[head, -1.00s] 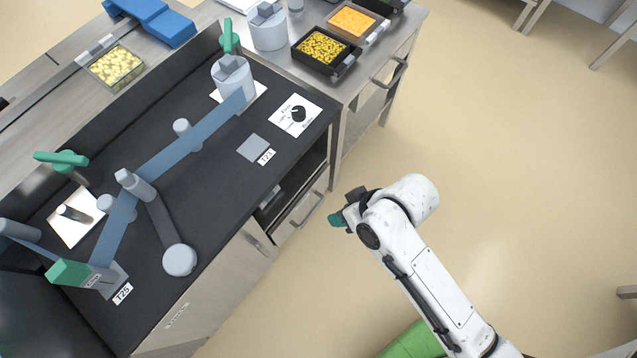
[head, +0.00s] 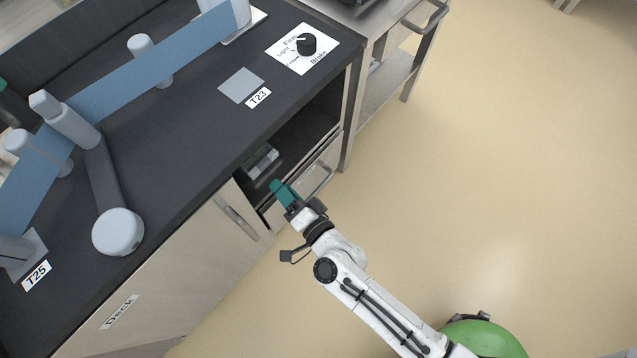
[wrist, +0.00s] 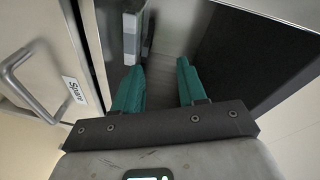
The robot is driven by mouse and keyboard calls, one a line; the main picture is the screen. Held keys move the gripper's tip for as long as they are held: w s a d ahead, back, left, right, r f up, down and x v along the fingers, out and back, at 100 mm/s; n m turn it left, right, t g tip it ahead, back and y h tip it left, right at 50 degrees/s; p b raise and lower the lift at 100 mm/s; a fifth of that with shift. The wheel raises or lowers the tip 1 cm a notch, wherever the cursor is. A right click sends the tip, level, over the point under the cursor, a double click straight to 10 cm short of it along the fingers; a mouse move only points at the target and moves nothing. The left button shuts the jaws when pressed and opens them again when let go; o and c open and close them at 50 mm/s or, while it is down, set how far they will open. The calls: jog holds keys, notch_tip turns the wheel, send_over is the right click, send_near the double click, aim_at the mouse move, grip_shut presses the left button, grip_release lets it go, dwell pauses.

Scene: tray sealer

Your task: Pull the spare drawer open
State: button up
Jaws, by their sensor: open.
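The spare drawer's front shows at the left of the wrist view, with a "Spare" label (wrist: 74,90) and a bar handle (wrist: 32,82). In the head view the drawer front (head: 300,196) sits low in the bay under the dark worktop, its handle (head: 320,178) facing the floor. My gripper (head: 284,190) has teal fingers, open and empty, at the bay mouth left of that handle. In the wrist view the gripper (wrist: 159,76) points past the front's edge into the bay, with the handle off to its left. I cannot tell how far out the drawer is.
A grey item (head: 262,162) lies inside the bay; a grey block (wrist: 132,36) shows ahead of the fingers. A cabinet door handle (head: 238,220) is left of my gripper. A steel cart (head: 385,80) stands beyond the bay. The floor at right is clear.

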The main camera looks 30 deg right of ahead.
jog(key=s+d+f+m+h+b, duration=0.1)
jog(key=d+f+m+h+b, duration=0.15)
jog(key=f, duration=0.35)
jog(key=s+d+f+m+h+b, duration=0.1)
jog(key=s+f+m+h+b, duration=0.1)
jog(key=f+m+h+b, duration=0.3)
jog(key=m+g+h+b, duration=0.2)
jog(key=h, duration=0.1)
send_near(318, 189)
jog(key=shift+y, duration=0.25)
jog(key=b+x, duration=0.1)
jog(key=x, duration=0.6)
jog(key=b+x, duration=0.1)
jog(key=x, duration=0.2)
jog(key=shift+d+f+b, duration=0.2)
jog(key=shift+f+b, duration=0.15)
grip_shut()
